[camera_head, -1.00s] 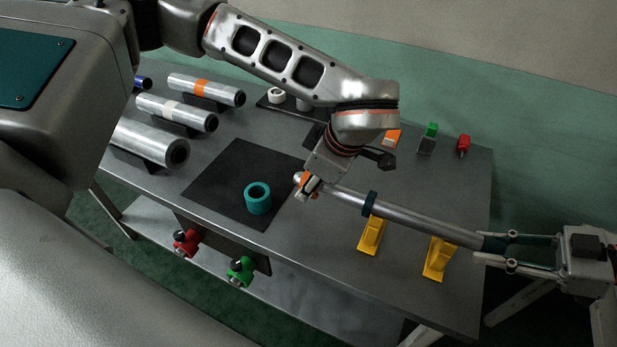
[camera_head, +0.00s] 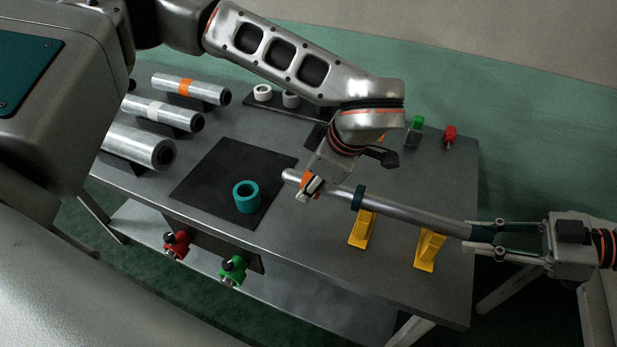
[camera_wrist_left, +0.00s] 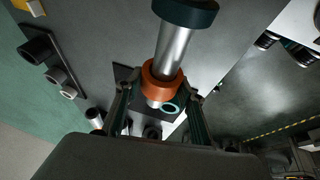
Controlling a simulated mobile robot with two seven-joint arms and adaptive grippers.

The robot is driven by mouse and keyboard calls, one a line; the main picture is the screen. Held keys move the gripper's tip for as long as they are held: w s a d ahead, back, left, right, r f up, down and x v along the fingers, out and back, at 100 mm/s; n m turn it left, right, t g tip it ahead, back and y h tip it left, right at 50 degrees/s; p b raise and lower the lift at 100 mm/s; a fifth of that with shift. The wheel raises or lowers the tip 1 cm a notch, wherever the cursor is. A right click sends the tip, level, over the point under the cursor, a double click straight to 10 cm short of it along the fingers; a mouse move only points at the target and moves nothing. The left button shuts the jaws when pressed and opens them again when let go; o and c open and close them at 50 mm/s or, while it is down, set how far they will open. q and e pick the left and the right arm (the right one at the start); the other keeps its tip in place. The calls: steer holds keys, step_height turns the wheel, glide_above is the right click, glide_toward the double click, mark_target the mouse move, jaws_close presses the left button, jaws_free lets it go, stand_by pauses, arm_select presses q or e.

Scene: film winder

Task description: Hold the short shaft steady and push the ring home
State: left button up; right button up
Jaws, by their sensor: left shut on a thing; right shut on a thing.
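The silver shaft (camera_head: 415,213) lies nearly level above two yellow stands (camera_head: 362,230); I cannot tell whether it touches them. A dark teal collar (camera_head: 357,197) sits around it near the middle. The orange ring (camera_wrist_left: 163,82) is around the shaft near its left end, apart from the collar, with a short bare tip beyond it. My left gripper (camera_head: 310,188) is shut on the ring, its fingers on either side in the left wrist view. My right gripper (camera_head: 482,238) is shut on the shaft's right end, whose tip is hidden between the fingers.
A teal ring (camera_head: 246,197) stands on a black mat (camera_head: 208,190). Several silver rolls (camera_head: 137,147) lie at the left. White rings (camera_head: 263,92) and small red (camera_head: 450,132) and green (camera_head: 416,123) parts are at the back. Red and green knobs are at the front edge.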

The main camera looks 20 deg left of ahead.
mark_target(347, 190)
arm_select(q)
steer(key=shift+d, duration=0.25)
steer(key=shift+d, duration=0.35)
steer(key=shift+d, duration=0.65)
steer(key=shift+d, duration=0.35)
steer(key=shift+d, duration=0.75)
steer(key=shift+d, duration=0.35)
steer(key=shift+d, duration=0.9)
steer(key=o, duration=1.4)
